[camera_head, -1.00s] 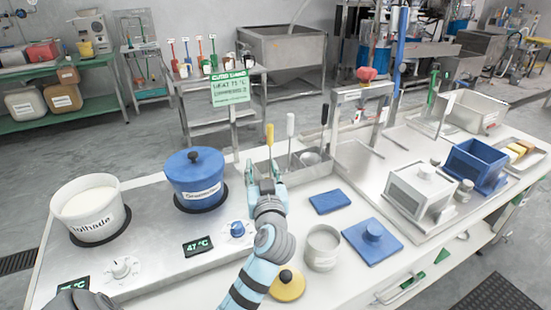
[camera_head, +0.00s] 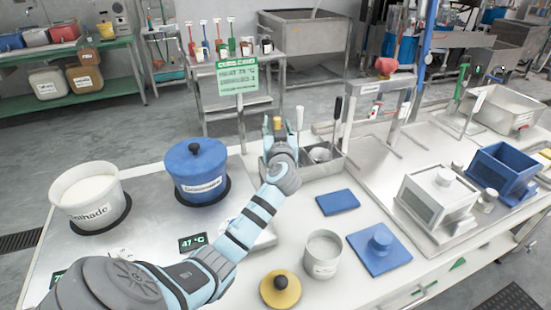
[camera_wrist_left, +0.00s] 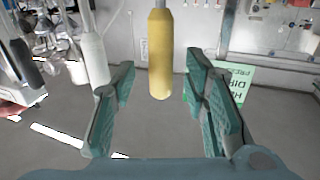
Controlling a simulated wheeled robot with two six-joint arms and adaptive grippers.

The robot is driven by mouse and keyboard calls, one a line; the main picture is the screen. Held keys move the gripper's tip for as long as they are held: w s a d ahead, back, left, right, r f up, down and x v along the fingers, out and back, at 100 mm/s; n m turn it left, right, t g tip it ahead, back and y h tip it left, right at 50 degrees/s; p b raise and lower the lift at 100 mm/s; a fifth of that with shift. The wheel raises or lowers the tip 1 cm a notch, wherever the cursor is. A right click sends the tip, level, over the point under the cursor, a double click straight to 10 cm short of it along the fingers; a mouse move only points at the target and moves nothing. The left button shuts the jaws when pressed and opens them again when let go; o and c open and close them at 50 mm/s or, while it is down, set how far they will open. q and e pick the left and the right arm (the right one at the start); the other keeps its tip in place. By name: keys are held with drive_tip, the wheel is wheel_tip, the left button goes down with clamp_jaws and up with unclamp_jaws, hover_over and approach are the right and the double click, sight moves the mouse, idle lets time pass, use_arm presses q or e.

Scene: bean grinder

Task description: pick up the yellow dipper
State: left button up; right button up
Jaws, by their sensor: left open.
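The yellow dipper's handle (camera_wrist_left: 160,60) stands upright between the two open fingers of my left gripper (camera_wrist_left: 160,108) in the left wrist view. Clear gaps show on both sides, so the fingers do not appear to touch it. In the head view my left gripper (camera_head: 276,128) is at the steel dipper holder (camera_head: 322,170), and only the top of the yellow handle (camera_head: 277,122) shows past it. A white-handled dipper (camera_head: 300,118) and a black-handled dipper (camera_head: 337,110) stand to the right. The yellow dipper's lower part is hidden. My right gripper is not in view.
A blue lidded pot (camera_head: 196,172) and a white pot (camera_head: 90,196) stand on the hot plate at left. A green sign (camera_head: 238,76) stands behind the holder. A grey cup (camera_head: 322,254), yellow lid (camera_head: 280,289) and blue lid (camera_head: 380,248) lie in front.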

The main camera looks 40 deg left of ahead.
use_arm(q)
drive_tip(key=shift+x, duration=0.85)
clamp_jaws()
drive_tip(key=shift+s, duration=0.1)
drive_tip(key=shift+r, duration=0.15)
